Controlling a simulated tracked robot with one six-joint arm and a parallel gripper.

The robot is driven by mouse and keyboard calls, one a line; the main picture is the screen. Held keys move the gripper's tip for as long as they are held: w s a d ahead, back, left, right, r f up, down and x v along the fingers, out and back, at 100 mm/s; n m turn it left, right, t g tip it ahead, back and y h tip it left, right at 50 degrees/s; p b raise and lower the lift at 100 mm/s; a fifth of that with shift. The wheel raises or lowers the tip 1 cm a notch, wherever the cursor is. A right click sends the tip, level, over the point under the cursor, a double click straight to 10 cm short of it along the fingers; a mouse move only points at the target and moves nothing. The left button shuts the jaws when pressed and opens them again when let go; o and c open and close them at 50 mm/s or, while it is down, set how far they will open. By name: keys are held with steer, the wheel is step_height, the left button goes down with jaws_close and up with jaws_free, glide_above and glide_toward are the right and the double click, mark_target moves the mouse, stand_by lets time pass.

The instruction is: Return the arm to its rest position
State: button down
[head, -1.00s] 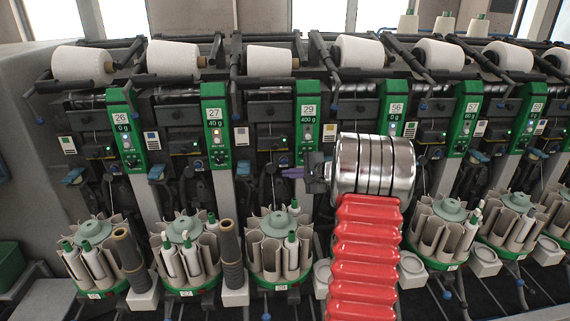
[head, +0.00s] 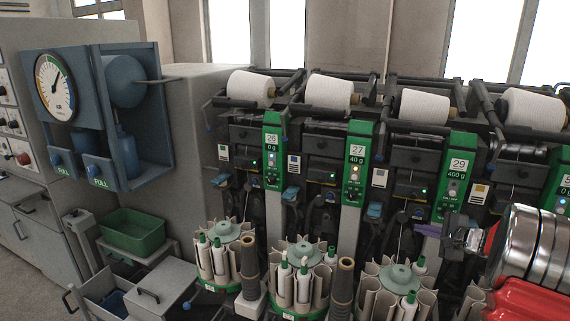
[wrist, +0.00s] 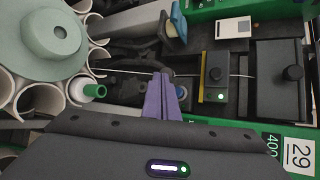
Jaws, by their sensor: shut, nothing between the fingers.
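My gripper (head: 428,230) is at the right of the head view, in front of the winding unit labelled 29 (head: 457,172). Its purple fingers show in the wrist view (wrist: 162,98), closed together with nothing between them. My silver and red arm fills the lower right corner of the head view and hides part of the units there. In the wrist view, the fingers point toward the dark mechanism of unit 29, with a pale thread (wrist: 130,72) running behind them. I cannot tell whether they touch anything.
A round bobbin magazine (head: 398,276) stands below the gripper; it also shows in the wrist view (wrist: 45,40). White cones (head: 424,107) sit along the top. At left are a gauge cabinet (head: 150,148), a green bin (head: 134,232) and grey boxes (head: 168,284).

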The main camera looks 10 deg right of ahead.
steer(key=s+a+r+n+g+y, duration=0.1)
steer(key=s+a+r+n+g, duration=0.15)
steer(key=a, duration=0.85)
steer(key=s+a+r+n+g+y, duration=0.1)
steer(key=s+a+r+n, duration=0.25)
steer(key=a, duration=0.65)
steer(key=s+a+r+n+g+y, duration=0.1)
steer(key=s+a+r+n+g, duration=0.2)
steer(key=a, duration=0.8)
steer(key=s+a+n+h, duration=0.1)
steer(key=s+a+n, duration=0.5)
steer(key=s+a, duration=0.45)
steer(key=s+a+f+n+h, duration=0.1)
steer(key=s+n+h, duration=0.2)
steer(key=s, duration=1)
steer(key=shift+f+n+g, duration=0.15)
steer(key=shift+n+g, duration=0.3)
steer(key=shift+n, duration=0.85)
steer(key=shift+s, duration=0.1)
